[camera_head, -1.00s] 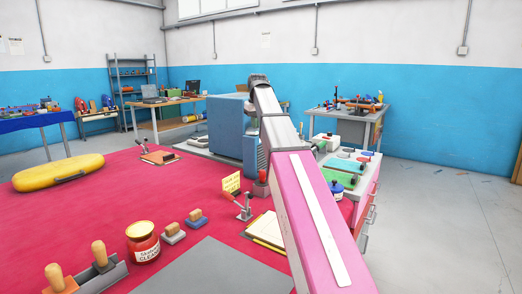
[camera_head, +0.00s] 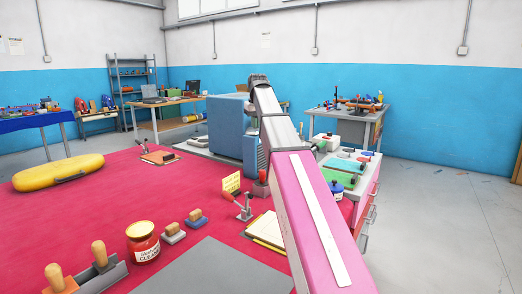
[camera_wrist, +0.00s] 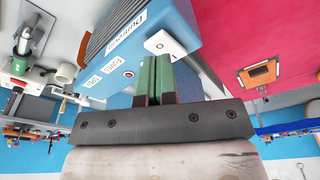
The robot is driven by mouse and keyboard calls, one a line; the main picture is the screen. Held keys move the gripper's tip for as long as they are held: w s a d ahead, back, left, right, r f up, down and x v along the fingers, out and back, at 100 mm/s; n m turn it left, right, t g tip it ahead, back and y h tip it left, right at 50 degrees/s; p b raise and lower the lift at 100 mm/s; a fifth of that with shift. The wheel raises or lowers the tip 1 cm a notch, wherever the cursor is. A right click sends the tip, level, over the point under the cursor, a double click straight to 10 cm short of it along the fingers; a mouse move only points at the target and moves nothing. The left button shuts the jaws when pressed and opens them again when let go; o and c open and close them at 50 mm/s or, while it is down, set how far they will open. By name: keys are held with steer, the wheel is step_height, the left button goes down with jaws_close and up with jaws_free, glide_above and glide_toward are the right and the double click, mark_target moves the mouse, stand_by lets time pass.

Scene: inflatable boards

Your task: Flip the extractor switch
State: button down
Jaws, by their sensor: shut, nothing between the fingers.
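The blue extractor box (camera_head: 227,125) stands at the far end of the red table in the head view, partly hidden by my arm. In the wrist view the box (camera_wrist: 178,20) fills the upper middle, with white labels on its face. A white switch plate (camera_wrist: 160,42) with a small dark mark is on the box. My gripper (camera_wrist: 157,62) has its green-tipped fingers together, with nothing between them. The fingertips point at the box just beside the switch plate and overlap its lower edge in the picture. I cannot tell whether they touch. The head view does not show the fingers clearly.
A yellow inflatable board (camera_head: 58,172) lies at the left of the red table (camera_head: 110,205). A red jar (camera_head: 143,241), stamps (camera_head: 172,233) and a lever clamp (camera_head: 244,207) stand nearer. A drawer cabinet with trays (camera_head: 345,165) is right of the arm. Open floor lies farther right.

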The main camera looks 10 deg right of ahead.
steer(key=shift+f, duration=1.2)
stand_by(1.2)
steer(key=shift+r, duration=3.55)
